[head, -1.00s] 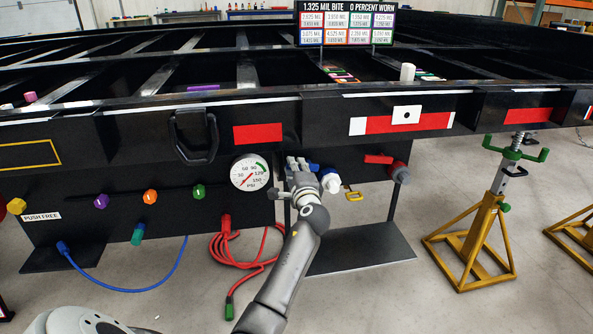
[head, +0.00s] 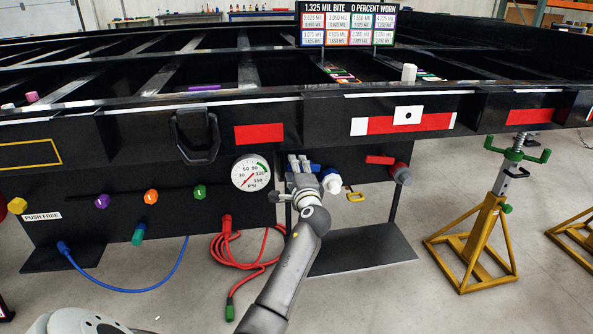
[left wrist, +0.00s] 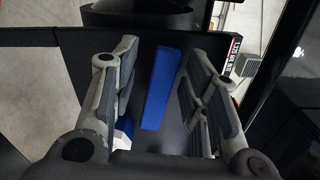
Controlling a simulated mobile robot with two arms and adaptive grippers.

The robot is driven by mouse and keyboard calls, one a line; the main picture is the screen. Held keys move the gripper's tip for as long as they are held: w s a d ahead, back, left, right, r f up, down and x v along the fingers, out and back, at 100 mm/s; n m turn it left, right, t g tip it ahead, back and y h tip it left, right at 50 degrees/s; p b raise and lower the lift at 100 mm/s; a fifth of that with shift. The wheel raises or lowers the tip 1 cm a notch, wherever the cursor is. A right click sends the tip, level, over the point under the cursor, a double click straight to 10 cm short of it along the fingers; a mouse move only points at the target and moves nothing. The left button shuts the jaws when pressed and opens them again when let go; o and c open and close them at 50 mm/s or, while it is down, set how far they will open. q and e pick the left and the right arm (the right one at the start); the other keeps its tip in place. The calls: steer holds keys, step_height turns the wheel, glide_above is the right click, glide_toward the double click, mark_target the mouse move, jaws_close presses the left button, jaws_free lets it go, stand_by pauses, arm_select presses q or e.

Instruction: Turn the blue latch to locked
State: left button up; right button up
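The blue latch (left wrist: 162,88) shows in the left wrist view as a flat, slightly tilted blue bar between the two fingers of my left gripper. The fingers stand apart on either side of it, with a visible gap on each side. In the head view a bit of blue (head: 315,168) shows just right of the gripper, beside a white round part (head: 331,181); the rest is hidden. My left gripper (head: 299,164) is at the black panel under the trailer frame, right of the pressure gauge. My right gripper is not in view.
The gauge (head: 251,173) is close left of the gripper. A red handle (head: 380,160) and a yellow loop (head: 355,196) are to the right. Coiled red hose (head: 226,250) hangs below left. A yellow jack stand (head: 478,243) stands at right.

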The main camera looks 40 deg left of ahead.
arm_select(q)
steer(key=v, duration=1.2)
stand_by(0.4)
